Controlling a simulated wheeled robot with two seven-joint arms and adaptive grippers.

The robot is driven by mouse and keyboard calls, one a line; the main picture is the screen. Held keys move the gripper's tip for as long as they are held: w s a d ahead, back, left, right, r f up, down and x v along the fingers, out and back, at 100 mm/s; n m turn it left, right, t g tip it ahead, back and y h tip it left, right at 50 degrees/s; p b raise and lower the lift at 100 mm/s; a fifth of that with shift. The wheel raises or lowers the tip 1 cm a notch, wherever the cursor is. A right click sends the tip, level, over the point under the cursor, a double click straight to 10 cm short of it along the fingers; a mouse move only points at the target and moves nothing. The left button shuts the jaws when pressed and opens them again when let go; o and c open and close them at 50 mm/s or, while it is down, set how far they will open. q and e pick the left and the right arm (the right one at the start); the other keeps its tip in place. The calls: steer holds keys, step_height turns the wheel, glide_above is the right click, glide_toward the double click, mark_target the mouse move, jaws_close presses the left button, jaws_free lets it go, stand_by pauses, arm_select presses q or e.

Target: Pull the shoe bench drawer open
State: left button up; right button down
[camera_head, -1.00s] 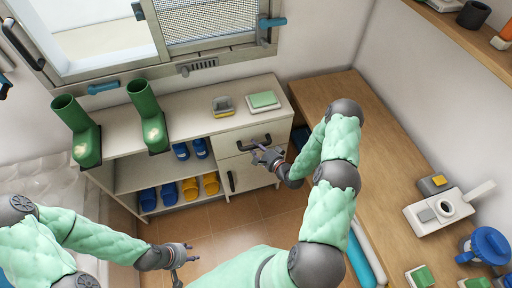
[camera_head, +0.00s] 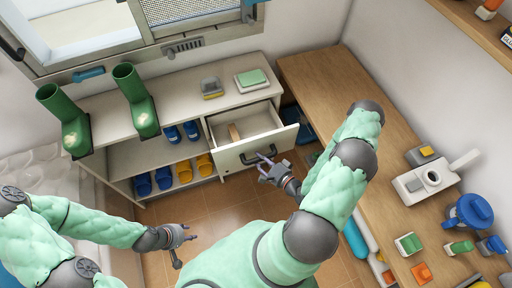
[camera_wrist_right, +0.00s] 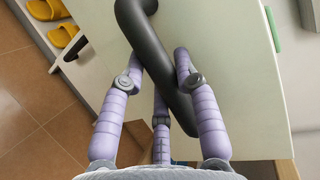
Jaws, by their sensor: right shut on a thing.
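The white shoe bench (camera_head: 174,108) stands against the back wall. Its upper right drawer (camera_head: 232,156) is pulled out, and a small tan item (camera_head: 234,131) shows inside it. My right gripper (camera_head: 266,164) is at the dark drawer handle (camera_head: 250,159) on the drawer front. In the right wrist view, the fingers of my right gripper (camera_wrist_right: 160,85) close around the dark bar handle (camera_wrist_right: 150,45). My left gripper (camera_head: 188,236) is low at the left, empty and away from the bench; its fingers look spread apart.
Green boots (camera_head: 135,100) stand on the bench top, with blue and yellow slippers (camera_head: 188,172) on the shelves. A wooden counter (camera_head: 345,90) runs along the right, near my right arm. Tiled floor in front of the bench is clear.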

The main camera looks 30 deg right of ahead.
steer(key=shift+s+a, duration=0.2)
steer(key=shift+s, duration=0.5)
steer(key=shift+s+a, duration=0.15)
steer(key=shift+s, duration=0.5)
steer(key=c, duration=0.9)
jaws_free()
steer(key=v, duration=1.2)
steer(key=shift+w, duration=0.1)
